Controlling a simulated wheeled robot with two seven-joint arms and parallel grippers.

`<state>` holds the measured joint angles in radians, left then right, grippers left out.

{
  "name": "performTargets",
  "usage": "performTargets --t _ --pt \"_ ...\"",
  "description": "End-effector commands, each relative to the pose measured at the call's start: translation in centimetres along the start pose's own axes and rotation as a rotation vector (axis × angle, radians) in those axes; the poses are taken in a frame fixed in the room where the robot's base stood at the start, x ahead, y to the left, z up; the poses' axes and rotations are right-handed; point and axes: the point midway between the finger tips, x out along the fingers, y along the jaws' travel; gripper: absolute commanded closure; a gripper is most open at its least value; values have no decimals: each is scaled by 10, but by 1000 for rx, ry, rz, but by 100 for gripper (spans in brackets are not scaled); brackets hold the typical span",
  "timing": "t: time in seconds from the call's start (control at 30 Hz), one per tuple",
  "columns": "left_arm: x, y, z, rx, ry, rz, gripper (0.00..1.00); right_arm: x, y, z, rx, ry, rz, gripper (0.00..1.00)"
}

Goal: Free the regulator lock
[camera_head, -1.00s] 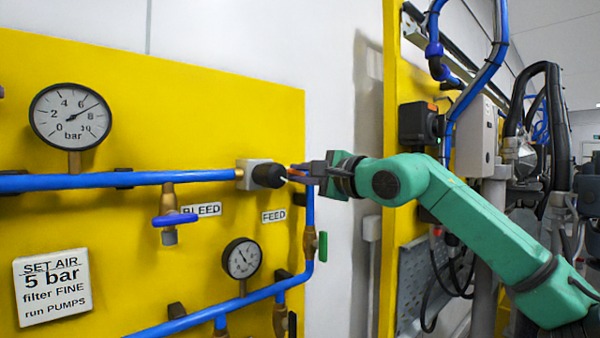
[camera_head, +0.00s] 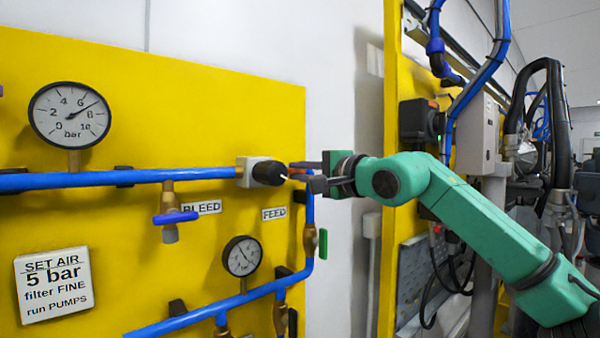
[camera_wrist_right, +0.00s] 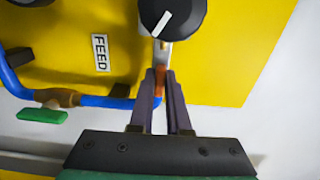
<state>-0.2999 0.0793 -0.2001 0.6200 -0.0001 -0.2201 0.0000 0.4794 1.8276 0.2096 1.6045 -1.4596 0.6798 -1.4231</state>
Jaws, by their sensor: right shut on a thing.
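The regulator is a pale block (camera_head: 246,172) on the blue pipe with a round black knob (camera_head: 269,173). In the right wrist view the knob (camera_wrist_right: 172,14) has a white pointer mark. A grey strip (camera_wrist_right: 163,52) shows beside the knob, with an orange tab (camera_wrist_right: 161,84), apparently the lock, at its end. My right gripper (camera_head: 298,178) is just right of the knob. In the right wrist view its fingers (camera_wrist_right: 161,76) are shut on the orange tab, one on each side. The tab's inner end is partly hidden between them. My left gripper is out of view.
A large gauge (camera_head: 70,115) and small gauge (camera_head: 242,256) are on the yellow panel. A blue bleed valve handle (camera_head: 175,218) hangs below the pipe. A green handle (camera_head: 323,244) is below my gripper. A FEED label (camera_head: 274,213) sits left of the downpipe.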

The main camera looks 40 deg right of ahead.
Motion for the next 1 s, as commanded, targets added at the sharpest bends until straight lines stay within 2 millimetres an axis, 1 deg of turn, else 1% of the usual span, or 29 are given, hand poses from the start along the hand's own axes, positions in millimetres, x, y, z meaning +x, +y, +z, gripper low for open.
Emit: performTargets --t 0.03,0.07,0.1,0.13,0.43,0.57,0.67,0.8,0.9,1.0 --pt "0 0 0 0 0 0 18 1 2 1 -2 -1 6 100" --pt "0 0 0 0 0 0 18 1 2 1 -2 -1 6 74" --pt "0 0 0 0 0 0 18 1 2 0 -2 -1 5 58" --pt "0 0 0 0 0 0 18 1 2 0 -2 -1 5 55" --pt "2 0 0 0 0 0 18 -1 2 0 0 0 2 55" --pt "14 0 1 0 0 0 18 -12 4 0 0 0 -2 55" --pt "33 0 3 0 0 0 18 -33 8 0 0 0 -5 55" --pt "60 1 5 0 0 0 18 -74 9 0 -1 1 -6 55" --pt "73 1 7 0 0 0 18 -104 8 0 -1 2 -4 55" --pt "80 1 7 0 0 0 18 -126 6 0 -2 1 -1 55"
